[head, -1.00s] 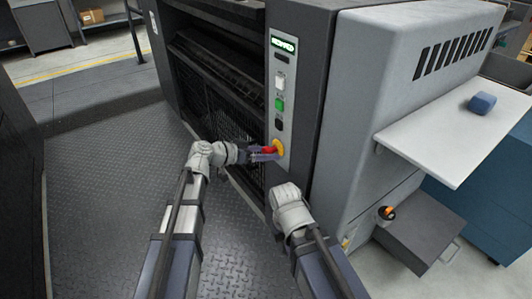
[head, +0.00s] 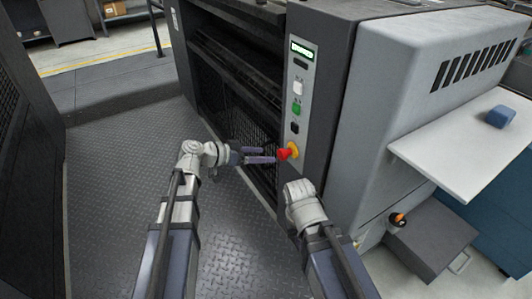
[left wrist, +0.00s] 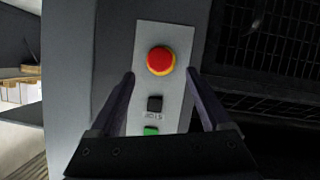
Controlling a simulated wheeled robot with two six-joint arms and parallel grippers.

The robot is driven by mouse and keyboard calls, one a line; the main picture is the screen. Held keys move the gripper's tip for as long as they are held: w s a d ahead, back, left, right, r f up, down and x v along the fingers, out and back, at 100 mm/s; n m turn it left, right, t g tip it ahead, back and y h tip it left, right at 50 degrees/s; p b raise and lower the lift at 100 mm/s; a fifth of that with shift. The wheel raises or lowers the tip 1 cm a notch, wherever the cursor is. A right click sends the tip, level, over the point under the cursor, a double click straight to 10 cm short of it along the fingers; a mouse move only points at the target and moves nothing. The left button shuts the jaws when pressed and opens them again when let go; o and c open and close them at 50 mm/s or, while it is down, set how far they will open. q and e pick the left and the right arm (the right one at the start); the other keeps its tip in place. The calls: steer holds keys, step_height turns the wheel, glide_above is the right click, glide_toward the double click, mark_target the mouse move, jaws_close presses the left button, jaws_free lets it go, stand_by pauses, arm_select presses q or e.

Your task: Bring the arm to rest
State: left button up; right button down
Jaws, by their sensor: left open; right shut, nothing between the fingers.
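My left gripper (head: 268,155) is open and empty, its fingers pointing at the red stop button (head: 284,154) on the machine's control panel. In the left wrist view the red button (left wrist: 160,61) on its yellow ring shows clear ahead, between the lines of the two fingers (left wrist: 160,82); nothing is held. My right arm's pale wrist (head: 303,205) is lower in the head view, beside the machine's front corner. Its fingers are hidden behind the wrist.
The panel has a lit display (head: 302,48), a white button (head: 299,87), a green button (head: 297,108) and a black button (head: 295,127). A white shelf (head: 450,160) with a blue object (head: 500,116) juts out at right. Open plated floor (head: 115,190) lies left.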

stand_by(0.3)
arm_select(q)
steer(key=s+d+f+n+g+y+p, duration=0.1)
steer(key=s+d+f+g+y+p, duration=0.35)
steer(key=s, duration=0.75)
steer(key=s+a+f+n+g+y+p, duration=0.1)
steer(key=s+a+f+n+y, duration=0.1)
steer(key=s+y, duration=0.25)
steer(key=s+a+f+n+g+y, duration=0.1)
steer(key=s+n+g+y, duration=0.1)
steer(key=s+y, duration=0.3)
step_height(320, 180, up, 37)
steer(key=h+p, duration=0.1)
steer(key=p, duration=3.6)
steer(key=shift+s+p, duration=0.35)
